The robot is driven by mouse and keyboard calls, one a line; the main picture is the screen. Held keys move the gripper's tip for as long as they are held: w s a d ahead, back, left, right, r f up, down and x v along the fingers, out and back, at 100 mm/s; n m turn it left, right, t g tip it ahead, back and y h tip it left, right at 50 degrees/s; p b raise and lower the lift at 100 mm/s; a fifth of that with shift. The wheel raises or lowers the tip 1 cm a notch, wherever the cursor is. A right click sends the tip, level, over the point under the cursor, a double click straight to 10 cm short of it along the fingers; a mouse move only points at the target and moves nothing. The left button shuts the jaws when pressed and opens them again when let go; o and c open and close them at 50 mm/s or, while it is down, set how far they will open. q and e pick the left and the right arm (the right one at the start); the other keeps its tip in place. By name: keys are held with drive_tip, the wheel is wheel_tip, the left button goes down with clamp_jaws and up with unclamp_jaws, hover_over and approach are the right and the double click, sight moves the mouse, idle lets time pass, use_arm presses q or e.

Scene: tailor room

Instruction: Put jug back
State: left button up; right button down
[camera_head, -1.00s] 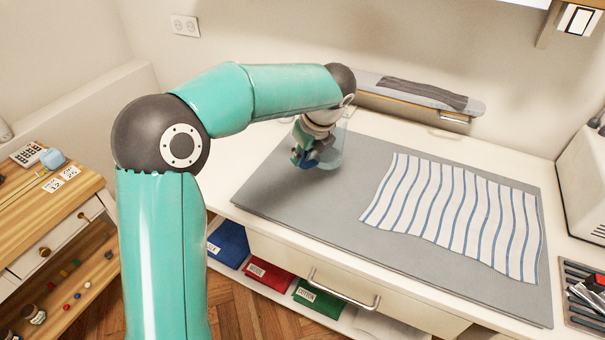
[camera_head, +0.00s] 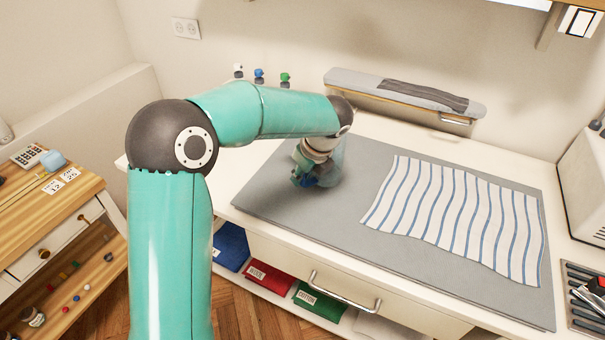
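My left gripper (camera_head: 305,180) points down over the grey mat (camera_head: 262,205), near the mat's back left part. A faint see-through jug (camera_head: 334,168) is at the gripper, overlapping its right side. The gripper appears shut on the jug, though its fingertips are small and partly hidden. I cannot tell whether the jug's base touches the mat. My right gripper does not show.
A striped cloth (camera_head: 455,215) covers the mat's right part. A sleeve board (camera_head: 405,95) stands behind. Small coloured-topped items (camera_head: 259,76) are at the back left. A tool tray (camera_head: 580,318) and a white machine (camera_head: 585,190) are right. The mat's front left is clear.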

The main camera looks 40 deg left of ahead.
use_arm(q)
drive_tip(key=shift+o, duration=1)
drive_tip(key=shift+r, duration=0.1)
drive_tip(key=v, duration=1.2)
drive_tip(key=shift+p, duration=0.4)
